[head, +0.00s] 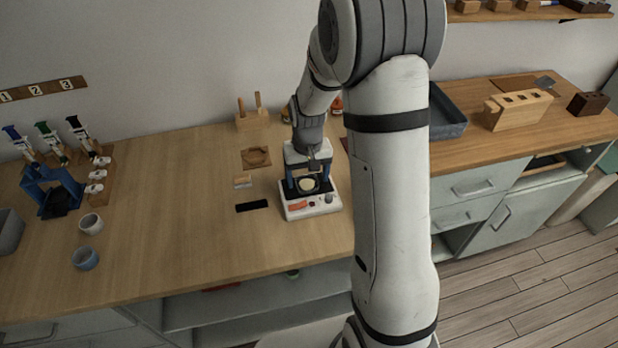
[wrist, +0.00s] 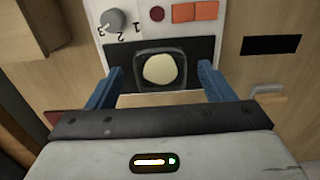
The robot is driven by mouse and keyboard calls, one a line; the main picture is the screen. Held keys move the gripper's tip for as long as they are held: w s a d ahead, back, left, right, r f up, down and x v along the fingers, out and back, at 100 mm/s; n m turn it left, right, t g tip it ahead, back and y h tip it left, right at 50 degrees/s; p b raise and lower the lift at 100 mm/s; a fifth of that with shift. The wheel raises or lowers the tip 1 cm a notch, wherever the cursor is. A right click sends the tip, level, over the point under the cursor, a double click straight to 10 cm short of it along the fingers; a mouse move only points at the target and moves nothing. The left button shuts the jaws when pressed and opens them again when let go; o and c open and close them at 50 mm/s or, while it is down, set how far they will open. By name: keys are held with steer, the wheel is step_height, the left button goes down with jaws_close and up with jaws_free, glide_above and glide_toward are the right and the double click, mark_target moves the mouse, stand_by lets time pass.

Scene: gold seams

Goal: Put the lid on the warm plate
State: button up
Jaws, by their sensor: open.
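The warm plate (head: 298,212) is a white box on the bench, with a numbered knob and red switch on its front edge; it also shows in the wrist view (wrist: 135,52). A small dark square dish (wrist: 178,82) with a pale cream round filling sits on its black top. My gripper (head: 308,184) is over the warm plate, pointing down. In the wrist view, the blue fingers of my gripper (wrist: 160,74) are apart, on either side of the dish, with nothing clearly held between them. I cannot tell which object is the lid.
Two cups (head: 85,258) (head: 91,223) stand farther left. A grey tray (head: 447,128) is at right. Bench between is clear.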

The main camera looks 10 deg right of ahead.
mark_target(308, 186)
step_height(308, 186, up, 11)
steer(key=s+r+t, duration=0.1)
steer(key=s+r, duration=0.2)
steer(key=s, duration=0.7)
steer(key=s+r+t, duration=0.1)
steer(key=s+r, duration=0.2)
steer(key=s, duration=0.7)
steer(key=shift+s+d+t, duration=0.2)
steer(key=shift+s+t, duration=0.1)
steer(key=shift+s, duration=0.05)
steer(key=shift+c, duration=0.4)
